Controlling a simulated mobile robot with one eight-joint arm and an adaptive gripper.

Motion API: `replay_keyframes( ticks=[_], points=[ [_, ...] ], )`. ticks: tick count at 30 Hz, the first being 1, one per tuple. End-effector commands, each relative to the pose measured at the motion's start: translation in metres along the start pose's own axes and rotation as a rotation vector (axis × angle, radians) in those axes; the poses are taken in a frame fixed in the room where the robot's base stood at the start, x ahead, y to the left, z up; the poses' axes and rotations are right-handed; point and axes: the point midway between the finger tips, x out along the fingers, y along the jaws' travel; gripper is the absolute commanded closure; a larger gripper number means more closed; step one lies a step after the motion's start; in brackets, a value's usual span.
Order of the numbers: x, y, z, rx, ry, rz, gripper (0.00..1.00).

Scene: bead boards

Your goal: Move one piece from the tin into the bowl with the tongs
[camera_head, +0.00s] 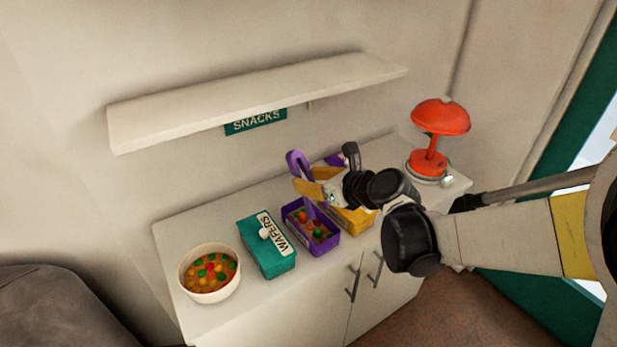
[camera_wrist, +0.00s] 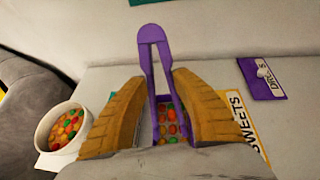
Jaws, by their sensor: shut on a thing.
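My gripper (camera_head: 308,184) is shut on the purple tongs (camera_head: 296,160), which stand roughly upright between its tan fingers. In the wrist view the tongs (camera_wrist: 152,38) show their rounded top and two arms. Their lower end reaches down over the open purple tin (camera_head: 327,243); I cannot tell whether the tips touch or grip a piece. Coloured pieces (camera_head: 318,232) lie in this tin, and some show between the fingers in the wrist view (camera_wrist: 166,118). The white bowl (camera_head: 207,295) stands at the left end of the cabinet and holds many coloured pieces; it also shows in the wrist view (camera_wrist: 45,130).
A teal tin (camera_head: 268,265) labelled WAFERS, lid on, stands between bowl and purple tin. A yellow tin (camera_head: 357,222) is right of the purple tin, partly hidden by my gripper. A purple lid (camera_wrist: 268,88) lies behind. A red lamp (camera_head: 430,158) stands right; a shelf (camera_head: 250,98) hangs above.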

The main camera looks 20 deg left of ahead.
Motion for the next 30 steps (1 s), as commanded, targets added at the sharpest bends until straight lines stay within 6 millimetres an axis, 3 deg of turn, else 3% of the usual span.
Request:
replay_keyframes(
  ticks=[18,30],
  points=[
    [0.028,0.002,-0.060,0.000,0.000,0.000,0.78],
    [0.033,0.002,-0.071,0.000,0.000,0.000,0.78]
  ],
)
